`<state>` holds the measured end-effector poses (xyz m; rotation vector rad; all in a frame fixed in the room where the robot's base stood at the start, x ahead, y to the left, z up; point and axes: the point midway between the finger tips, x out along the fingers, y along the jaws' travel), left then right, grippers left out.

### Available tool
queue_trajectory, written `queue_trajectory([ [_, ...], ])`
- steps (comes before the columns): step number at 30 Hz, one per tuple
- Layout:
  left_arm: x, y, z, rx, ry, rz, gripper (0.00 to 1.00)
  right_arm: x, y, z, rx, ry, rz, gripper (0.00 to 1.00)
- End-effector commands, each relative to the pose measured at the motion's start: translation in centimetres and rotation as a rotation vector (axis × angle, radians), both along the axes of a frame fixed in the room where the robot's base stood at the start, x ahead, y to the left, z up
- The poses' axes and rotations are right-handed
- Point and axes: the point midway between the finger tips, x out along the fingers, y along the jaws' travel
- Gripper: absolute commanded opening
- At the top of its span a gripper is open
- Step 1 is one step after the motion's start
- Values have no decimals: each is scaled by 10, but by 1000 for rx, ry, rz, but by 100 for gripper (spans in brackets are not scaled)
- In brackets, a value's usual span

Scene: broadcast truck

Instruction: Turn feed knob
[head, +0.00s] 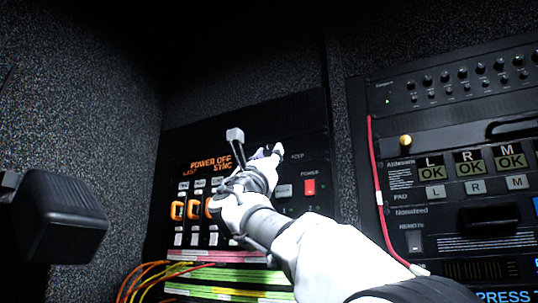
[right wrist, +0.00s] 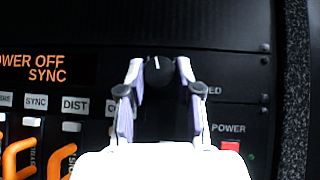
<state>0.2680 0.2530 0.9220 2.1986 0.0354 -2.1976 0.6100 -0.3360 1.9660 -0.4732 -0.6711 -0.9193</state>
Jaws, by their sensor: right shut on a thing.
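The feed knob (right wrist: 158,70) is a round black knob with a white pointer line, on the black panel in the right wrist view. The line points nearly straight up. My right gripper (right wrist: 160,75) is shut on the knob, one pale finger on each side of it. The label below the knob is partly covered by a finger; only "ED" shows. In the head view my right gripper (head: 267,154) is at the upper part of the panel, and the knob is mostly hidden behind it. My left gripper is not in view.
A red power button (head: 310,187) sits to the right of the gripper. Coloured cables (head: 150,275) run below. A rack with OK displays (head: 470,167) is at right. A black block (head: 60,222) juts in at left.

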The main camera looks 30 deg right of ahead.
Motion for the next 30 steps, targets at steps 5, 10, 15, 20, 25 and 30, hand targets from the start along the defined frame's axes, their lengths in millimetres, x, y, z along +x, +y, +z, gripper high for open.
queue_trajectory([
  [5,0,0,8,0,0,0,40,3,1,3,99,-175,0,0],
  [10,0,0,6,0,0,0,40,2,2,2,152,-266,2,0],
  [15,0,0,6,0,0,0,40,1,2,2,169,-291,1,0],
  [20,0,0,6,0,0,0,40,2,2,1,169,-289,1,0],
  [25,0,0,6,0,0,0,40,2,1,1,169,-289,1,59],
  [30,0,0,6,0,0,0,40,2,1,1,168,-288,1,59],
])
